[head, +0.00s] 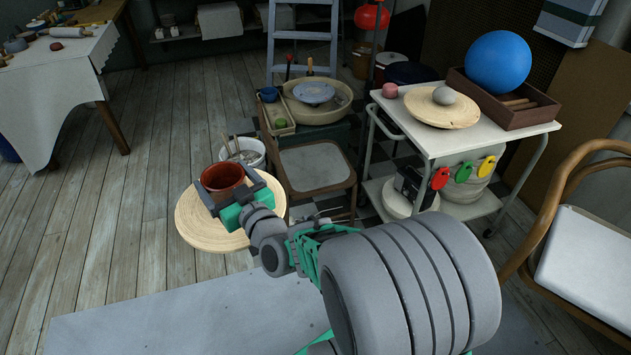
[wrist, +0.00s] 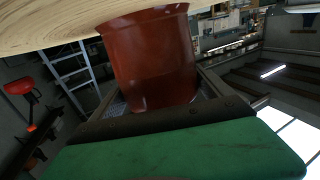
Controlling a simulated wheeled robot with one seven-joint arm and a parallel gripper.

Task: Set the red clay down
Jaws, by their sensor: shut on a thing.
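The red clay is a glossy red-brown pot (head: 222,176), at the middle left of the head view. It also fills the middle of the wrist view (wrist: 150,60). My gripper (head: 232,190) is shut on it, with a dark jaw on either side. Below the pot is a pale round wooden board (head: 240,238), which also shows along the top of the wrist view (wrist: 45,25). The pot's end looks close to the board there. I cannot tell whether they touch, since my gripper hides part of the pot and board.
A white cart (head: 470,137) at the right carries a pink lump (head: 390,90), a round board (head: 425,106) with a grey lump, and a wooden box (head: 520,115) with a blue ball (head: 498,62). A stool (head: 317,167) and white bucket (head: 247,148) stand behind the pot. Open floor lies left.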

